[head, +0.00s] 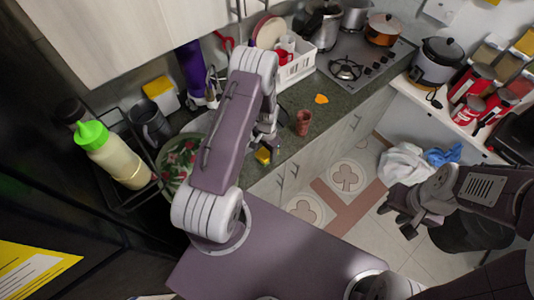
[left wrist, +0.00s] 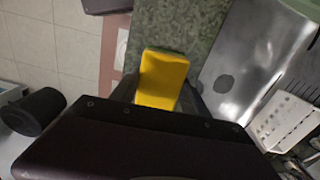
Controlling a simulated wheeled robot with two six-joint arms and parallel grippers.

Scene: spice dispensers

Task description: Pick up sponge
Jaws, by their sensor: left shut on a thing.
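The sponge is a yellow block with a thin green layer. In the left wrist view the sponge (left wrist: 163,82) sits between the two dark fingers of my left gripper (left wrist: 158,95), which is shut on it over the green countertop. In the head view a small part of the sponge (head: 263,156) shows below my left gripper (head: 266,142), near the counter's front edge; the arm hides much of the fingers. I cannot tell whether the sponge touches the counter. My right gripper (head: 398,215) is open and empty over the floor at the right.
A reddish-brown cup (head: 303,122) and an orange piece (head: 321,99) are on the counter right of the sponge. A metal sink (left wrist: 250,70) lies beside it. A green-capped bottle (head: 112,155) stands left. A stove (head: 352,65) is at the back. A black bin (left wrist: 35,112) stands on the floor.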

